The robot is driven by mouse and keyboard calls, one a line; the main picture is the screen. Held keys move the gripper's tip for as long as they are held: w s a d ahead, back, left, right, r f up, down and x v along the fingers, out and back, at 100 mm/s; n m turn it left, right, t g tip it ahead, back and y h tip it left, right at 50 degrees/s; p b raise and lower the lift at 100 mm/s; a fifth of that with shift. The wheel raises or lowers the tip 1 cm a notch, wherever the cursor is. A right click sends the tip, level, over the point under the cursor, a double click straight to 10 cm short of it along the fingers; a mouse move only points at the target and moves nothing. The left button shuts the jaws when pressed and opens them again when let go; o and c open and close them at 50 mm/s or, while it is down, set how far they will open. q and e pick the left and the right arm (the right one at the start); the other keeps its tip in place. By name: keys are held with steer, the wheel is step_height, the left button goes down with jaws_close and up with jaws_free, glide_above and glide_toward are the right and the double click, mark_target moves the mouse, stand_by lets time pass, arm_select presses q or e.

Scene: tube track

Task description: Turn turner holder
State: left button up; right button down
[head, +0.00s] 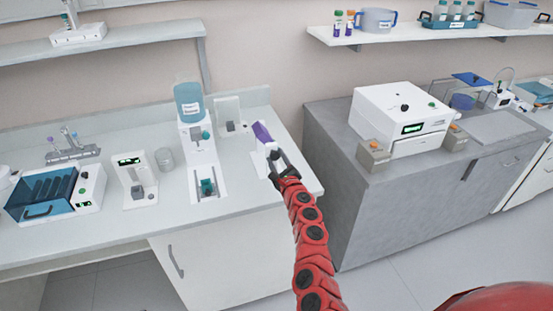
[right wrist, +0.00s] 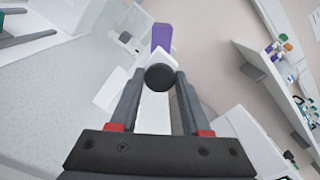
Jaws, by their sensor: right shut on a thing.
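The turner holder stands near the right end of the left counter, with a purple piece (head: 263,132) tilted on a white body (head: 270,146). My right gripper (head: 273,160) reaches it from the front right. In the right wrist view, its two fingers (right wrist: 159,84) are shut on a round black knob (right wrist: 159,76) at the near side of the white body. The purple piece (right wrist: 161,38) shows upright just beyond the knob. The gripper hides part of the holder in the head view. My left gripper is not in view.
Left of the holder stand a white dispenser with a teal bottle (head: 189,102), a glass beaker (head: 165,159) and a small white device (head: 137,182). Across a gap to the right, a grey cabinet carries a white machine (head: 400,113). A shelf (head: 430,33) hangs above it.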

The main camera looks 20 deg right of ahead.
steer(key=shift+f+m, duration=0.15)
steer(key=shift+m, duration=0.55)
steer(key=shift+c, duration=1.8)
jaws_free()
steer(key=shift+s+r+p, duration=0.25)
steer(key=shift+s+p, duration=0.25)
steer(key=shift+s, duration=0.05)
steer(key=s, duration=1.6)
steer(key=shift+s+f, duration=0.15)
